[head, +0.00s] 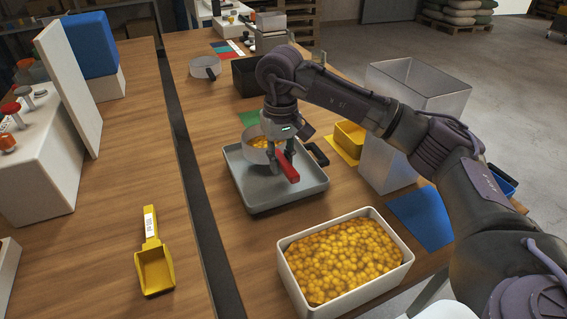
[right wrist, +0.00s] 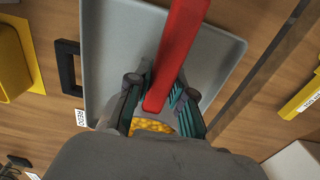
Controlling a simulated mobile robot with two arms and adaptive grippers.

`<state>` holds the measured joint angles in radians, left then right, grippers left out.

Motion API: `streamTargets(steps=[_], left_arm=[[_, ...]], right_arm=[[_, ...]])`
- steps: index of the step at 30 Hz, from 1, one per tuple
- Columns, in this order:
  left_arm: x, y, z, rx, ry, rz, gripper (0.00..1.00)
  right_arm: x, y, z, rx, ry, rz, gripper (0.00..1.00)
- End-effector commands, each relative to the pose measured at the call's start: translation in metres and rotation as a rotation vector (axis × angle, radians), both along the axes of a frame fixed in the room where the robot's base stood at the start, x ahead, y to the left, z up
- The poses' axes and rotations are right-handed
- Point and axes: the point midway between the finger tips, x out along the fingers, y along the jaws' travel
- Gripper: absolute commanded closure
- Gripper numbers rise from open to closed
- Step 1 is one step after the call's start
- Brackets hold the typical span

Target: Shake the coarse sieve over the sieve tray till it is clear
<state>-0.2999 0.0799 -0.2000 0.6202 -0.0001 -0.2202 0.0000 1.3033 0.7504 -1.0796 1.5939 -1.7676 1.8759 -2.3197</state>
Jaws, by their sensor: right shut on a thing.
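The coarse sieve (head: 256,157) is a round grey pan with a red handle and yellow-orange balls inside. My right gripper (head: 282,168) is shut on its red handle, and the sieve is over the back part of the grey sieve tray (head: 262,195). In the right wrist view the red handle (right wrist: 178,50) runs between the fingers, with some balls (right wrist: 150,125) showing below them. The visible tray floor (right wrist: 120,60) looks bare. My gripper hides part of the sieve, and I cannot tell whether the sieve touches the tray. My left gripper is out of view.
A white bin full of orange balls (head: 345,258) stands in front of the tray. A clear tall container (head: 385,160) and a yellow bin (head: 349,138) are on the right. A yellow scoop (head: 154,262) lies on the left bench. Another sieve (head: 205,67) sits at the back.

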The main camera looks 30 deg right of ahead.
Motion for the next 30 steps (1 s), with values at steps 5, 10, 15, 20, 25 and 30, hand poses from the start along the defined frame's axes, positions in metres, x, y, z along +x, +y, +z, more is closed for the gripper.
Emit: streamTargets(steps=[5, 10, 15, 20, 25, 30], left_arm=[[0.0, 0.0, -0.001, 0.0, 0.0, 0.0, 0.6], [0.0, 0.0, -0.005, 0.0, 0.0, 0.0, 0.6], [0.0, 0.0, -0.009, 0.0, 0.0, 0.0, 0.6], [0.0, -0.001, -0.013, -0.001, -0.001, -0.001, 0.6], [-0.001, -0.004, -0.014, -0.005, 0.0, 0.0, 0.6], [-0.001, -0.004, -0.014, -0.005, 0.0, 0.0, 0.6]], right_arm=[[-0.002, 0.0, 0.0, 0.0, -0.002, 0.0, 1.0], [-0.022, 0.0, -0.001, 0.0, -0.002, 0.002, 1.0], [-0.045, 0.002, -0.001, -0.001, -0.001, 0.003, 1.0], [-0.063, 0.003, -0.001, 0.001, -0.002, 0.0, 1.0], [-0.071, 0.003, 0.0, 0.001, -0.002, -0.001, 1.0], [-0.071, 0.004, 0.0, 0.001, -0.002, -0.001, 1.0]])
